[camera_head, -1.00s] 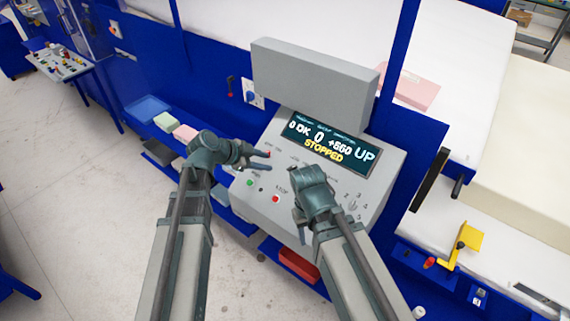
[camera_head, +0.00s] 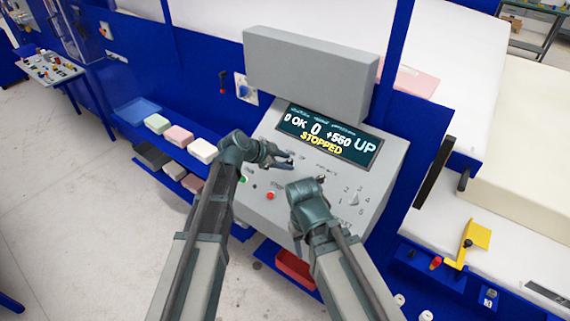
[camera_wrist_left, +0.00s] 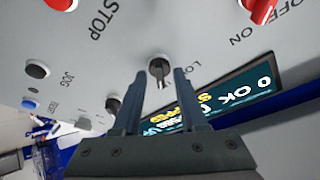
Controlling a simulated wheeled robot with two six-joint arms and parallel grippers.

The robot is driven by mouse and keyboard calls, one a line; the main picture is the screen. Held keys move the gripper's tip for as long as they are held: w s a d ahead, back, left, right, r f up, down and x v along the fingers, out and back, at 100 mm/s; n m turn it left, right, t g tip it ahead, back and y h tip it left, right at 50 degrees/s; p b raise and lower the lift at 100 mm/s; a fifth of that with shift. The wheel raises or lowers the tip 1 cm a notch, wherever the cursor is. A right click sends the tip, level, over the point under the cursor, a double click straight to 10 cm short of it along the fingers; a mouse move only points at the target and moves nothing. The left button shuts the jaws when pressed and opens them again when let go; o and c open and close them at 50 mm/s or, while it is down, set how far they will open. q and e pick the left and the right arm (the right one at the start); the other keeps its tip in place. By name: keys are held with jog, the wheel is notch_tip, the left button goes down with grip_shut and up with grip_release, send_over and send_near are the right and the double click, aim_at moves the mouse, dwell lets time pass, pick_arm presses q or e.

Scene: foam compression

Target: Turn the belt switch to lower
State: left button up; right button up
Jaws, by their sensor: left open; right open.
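The grey control panel (camera_head: 378,185) has a lit display (camera_head: 330,138) reading STOPPED and UP. In the left wrist view a small dark switch knob (camera_wrist_left: 159,66) with a light pointer stands on the panel, beside a label starting "LO". My left gripper (camera_head: 285,160) is at the panel below the display. In the wrist view its open fingers (camera_wrist_left: 160,80) lie on either side of this knob, with gaps visible; I cannot tell whether they touch it. My right gripper (camera_head: 298,238) is open, low over the panel's front, its fingers partly hidden by its wrist.
Near the left gripper are a second dark knob (camera_wrist_left: 113,104), a red STOP button (camera_wrist_left: 60,4), a dark JOG button (camera_wrist_left: 37,70) and a red switch (camera_wrist_left: 263,10). A numbered dial (camera_head: 353,199) is right of my right gripper. A red bin (camera_head: 296,268) sits below the panel.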

pick_arm(q)
grip_shut()
dwell(0.4)
jog(key=n+t, duration=0.1)
jog(key=n, duration=0.2)
jog(key=shift+s+b, duration=0.15)
jog(key=shift+b, duration=0.15)
jog(key=n+t+y, duration=0.1)
jog(key=n, duration=0.4)
jog(key=shift+d, duration=0.1)
jog(key=n+y, duration=0.1)
jog(key=n, duration=0.1)
jog(key=n+t+y, duration=0.1)
jog(key=n, duration=0.2)
jog(key=shift+d+n+y+p, duration=0.1)
jog(key=shift+n+y+p, duration=0.45)
jog(key=shift+n, duration=1.85)
